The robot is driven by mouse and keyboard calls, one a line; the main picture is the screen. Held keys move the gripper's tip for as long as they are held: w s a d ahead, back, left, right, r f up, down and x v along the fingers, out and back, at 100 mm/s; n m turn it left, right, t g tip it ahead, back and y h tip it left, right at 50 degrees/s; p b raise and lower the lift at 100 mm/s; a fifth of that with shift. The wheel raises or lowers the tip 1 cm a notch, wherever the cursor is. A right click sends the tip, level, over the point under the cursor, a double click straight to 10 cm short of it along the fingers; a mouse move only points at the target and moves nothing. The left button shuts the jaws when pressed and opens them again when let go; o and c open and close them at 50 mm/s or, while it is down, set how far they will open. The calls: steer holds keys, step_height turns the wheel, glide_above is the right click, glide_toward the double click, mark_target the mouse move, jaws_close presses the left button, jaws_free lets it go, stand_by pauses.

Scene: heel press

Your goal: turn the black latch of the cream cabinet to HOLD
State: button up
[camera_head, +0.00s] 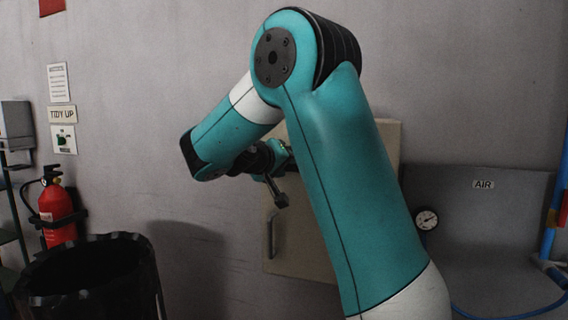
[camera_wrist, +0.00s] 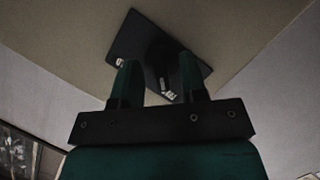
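The cream cabinet (camera_head: 385,150) hangs on the wall behind my arm in the head view, and my arm covers much of it. Its pale front (camera_wrist: 75,45) fills the upper left of the wrist view. The black latch (camera_wrist: 140,32) shows there as a dark plate, slanted in the picture, with a dark raised part and small white marks. My gripper (camera_wrist: 160,68) is at the latch, with its two fingers apart and the dark raised part between them. Whether they touch it is too dark to tell.
A metal handle (camera_head: 271,235) is on the cabinet front, lower left. A black bin (camera_head: 95,275) and a red extinguisher (camera_head: 55,208) stand at the left. At the right are a grey panel marked AIR (camera_head: 500,225), a gauge (camera_head: 427,219) and a blue pipe (camera_head: 550,225).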

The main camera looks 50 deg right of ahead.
steer(key=shift+d, duration=0.1)
jaws_close()
steer(key=shift+f+b, duration=0.1)
steer(key=shift+b, duration=0.4)
steer(key=m+t+y+b, duration=0.1)
steer(key=m+b, duration=0.3)
steer(key=b, duration=0.4)
steer(key=m+t+y+b, duration=0.1)
steer(key=m+t+b, duration=0.3)
steer(key=b, duration=0.5)
steer(key=m+t+y+b, duration=0.1)
steer(key=m+b, duration=0.3)
steer(key=b, duration=0.5)
steer(key=shift+s+d+t, duration=0.1)
steer(key=shift+s+t, duration=0.25)
steer(key=shift+t, duration=0.45)
